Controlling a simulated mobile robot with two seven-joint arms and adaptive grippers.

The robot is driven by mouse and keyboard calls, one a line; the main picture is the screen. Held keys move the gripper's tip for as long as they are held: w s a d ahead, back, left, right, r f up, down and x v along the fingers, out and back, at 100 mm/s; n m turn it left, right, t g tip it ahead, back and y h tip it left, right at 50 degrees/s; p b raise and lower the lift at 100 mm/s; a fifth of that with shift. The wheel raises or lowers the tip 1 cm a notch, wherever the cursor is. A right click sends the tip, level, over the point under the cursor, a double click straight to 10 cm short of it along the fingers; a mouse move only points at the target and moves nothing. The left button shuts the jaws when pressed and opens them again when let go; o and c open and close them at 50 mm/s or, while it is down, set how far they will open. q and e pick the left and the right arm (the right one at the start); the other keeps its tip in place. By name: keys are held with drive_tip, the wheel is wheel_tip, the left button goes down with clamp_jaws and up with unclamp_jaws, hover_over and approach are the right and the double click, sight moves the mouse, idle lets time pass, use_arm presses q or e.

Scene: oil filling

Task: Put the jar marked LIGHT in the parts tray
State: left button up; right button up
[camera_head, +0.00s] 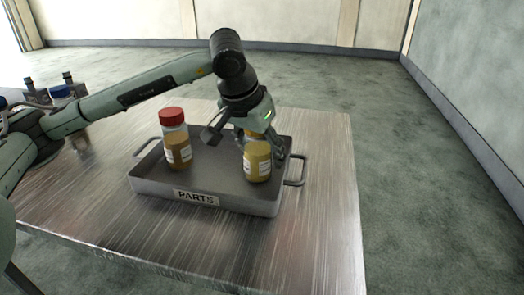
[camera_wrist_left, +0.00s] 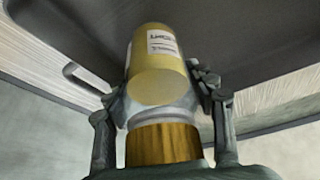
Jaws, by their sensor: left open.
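The parts tray (camera_head: 160,187) is a grey metal tray with handles and a PARTS label on the table. A jar with a gold lid and amber contents (camera_head: 257,168) stands in its right part. In the left wrist view this jar (camera_wrist_left: 158,75) has a white label, partly legible, that seems to read LIGHT. My left gripper (camera_head: 246,140) is above the jar, fingers open on either side of its lid end. The gripper also shows in the left wrist view (camera_wrist_left: 160,110). My right gripper is out of view.
A red-lidded jar (camera_head: 175,143) with amber contents stands in the tray's left part. A blue-capped item (camera_head: 59,91) is at the far left, partly hidden by my left arm. The metal table (camera_head: 320,190) is bare right and front of the tray.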

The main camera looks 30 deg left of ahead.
use_arm(q)
drive_tip(key=shift+r, duration=0.1)
drive_tip(key=v, duration=1.2)
